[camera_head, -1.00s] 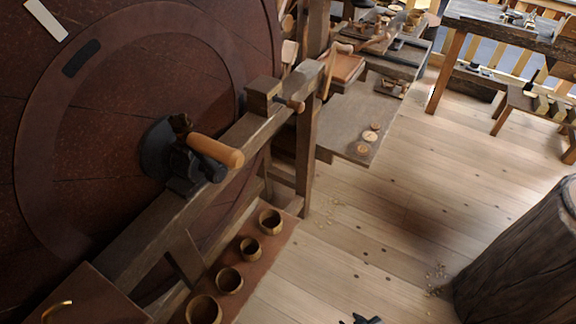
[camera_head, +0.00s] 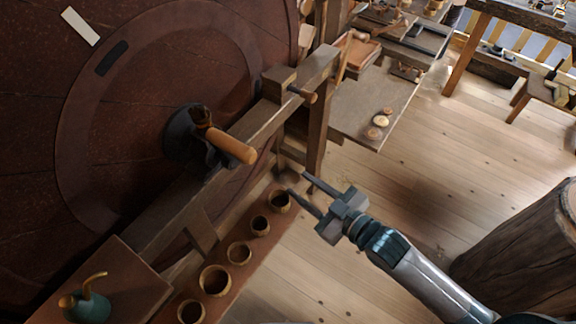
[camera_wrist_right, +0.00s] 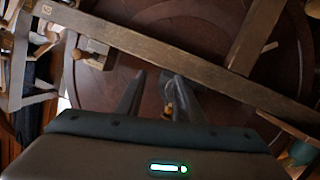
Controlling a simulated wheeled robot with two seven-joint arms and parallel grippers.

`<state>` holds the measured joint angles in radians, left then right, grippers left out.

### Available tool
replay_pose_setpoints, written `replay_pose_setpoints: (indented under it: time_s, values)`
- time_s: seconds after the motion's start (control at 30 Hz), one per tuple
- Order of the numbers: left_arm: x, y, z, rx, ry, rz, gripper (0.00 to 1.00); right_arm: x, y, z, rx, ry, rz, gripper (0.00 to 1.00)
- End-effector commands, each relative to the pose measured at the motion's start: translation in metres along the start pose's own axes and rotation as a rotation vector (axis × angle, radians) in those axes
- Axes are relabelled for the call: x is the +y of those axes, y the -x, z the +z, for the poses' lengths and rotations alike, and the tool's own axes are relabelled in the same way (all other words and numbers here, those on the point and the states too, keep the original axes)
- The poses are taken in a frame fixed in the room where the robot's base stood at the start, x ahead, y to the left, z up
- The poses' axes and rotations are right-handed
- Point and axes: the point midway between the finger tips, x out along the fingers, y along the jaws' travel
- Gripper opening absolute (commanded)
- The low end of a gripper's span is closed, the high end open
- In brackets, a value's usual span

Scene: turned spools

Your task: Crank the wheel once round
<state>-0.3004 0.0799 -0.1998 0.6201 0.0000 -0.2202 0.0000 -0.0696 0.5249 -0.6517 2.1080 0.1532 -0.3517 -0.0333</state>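The big dark red-brown wheel (camera_head: 110,150) fills the left of the head view, with a pale strip and a black strip on its face. Its dark crank hub (camera_head: 180,138) carries a light wooden handle (camera_head: 232,146) that points right and slightly down, over the frame's beam. My right gripper (camera_head: 298,184) is open and empty, to the right of and below the handle, apart from it. In the right wrist view its two fingers (camera_wrist_right: 155,95) stand apart before the wheel (camera_wrist_right: 200,65), and the hub is largely hidden. My left gripper is not in view.
A wooden beam (camera_head: 160,222) crosses before the wheel. Several wooden cups (camera_head: 215,281) stand on a low board below. A green oil can (camera_head: 90,304) is at lower left. A dark stump (camera_head: 520,255) stands right. Bare floor lies between.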

Motion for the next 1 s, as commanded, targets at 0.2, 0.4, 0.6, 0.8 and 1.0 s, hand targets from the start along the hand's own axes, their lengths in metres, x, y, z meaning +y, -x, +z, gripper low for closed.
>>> replay_pose_setpoints:
  time_s: [0.2,0.4,0.6,0.8,1.0]
  values:
    - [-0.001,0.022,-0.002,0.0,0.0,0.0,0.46,-0.026,0.041,-0.124,0.169,0.049,-0.097,0.34]
    - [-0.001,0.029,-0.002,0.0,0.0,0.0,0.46,-0.042,0.067,-0.176,0.246,0.067,-0.148,0.34]
    - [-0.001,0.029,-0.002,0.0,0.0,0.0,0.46,-0.045,0.073,-0.185,0.261,0.07,-0.158,0.34]
    - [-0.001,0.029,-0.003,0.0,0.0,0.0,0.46,-0.045,0.072,-0.184,0.261,0.069,-0.158,0.34]
    - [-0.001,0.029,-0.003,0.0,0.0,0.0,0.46,-0.045,0.07,-0.185,0.261,0.069,-0.157,0.34]
